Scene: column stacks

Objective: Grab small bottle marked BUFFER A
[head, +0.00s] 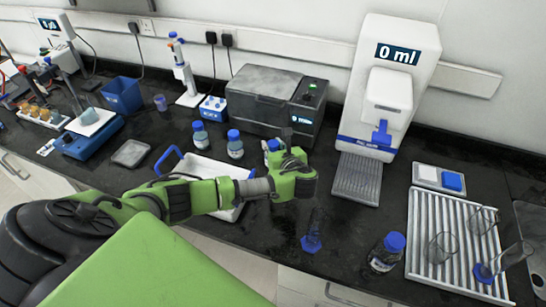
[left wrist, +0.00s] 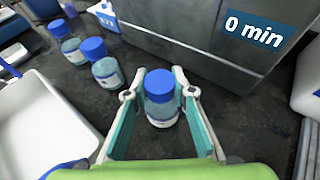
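Three small blue-capped bottles of pale blue liquid stand in a row in front of the grey box-shaped machine. In the head view they are the left bottle (head: 200,137), the middle bottle (head: 235,146) and the right bottle (head: 270,148), partly hidden by my left gripper (head: 292,174). In the left wrist view, my left gripper (left wrist: 160,80) is open, with its fingers on either side of the right bottle (left wrist: 161,100), which stands upright on the bench. I see no clear grip on it. The bottle labels are too small to read. My right gripper is out of view.
The grey machine (head: 265,98) stands close behind the bottles. A white tray (head: 210,170) with blue handles lies in front of them. A white dispenser (head: 385,85) reads "0 ml". A larger blue-capped bottle (head: 386,255) and a ribbed rack (head: 425,268) with glassware are at right.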

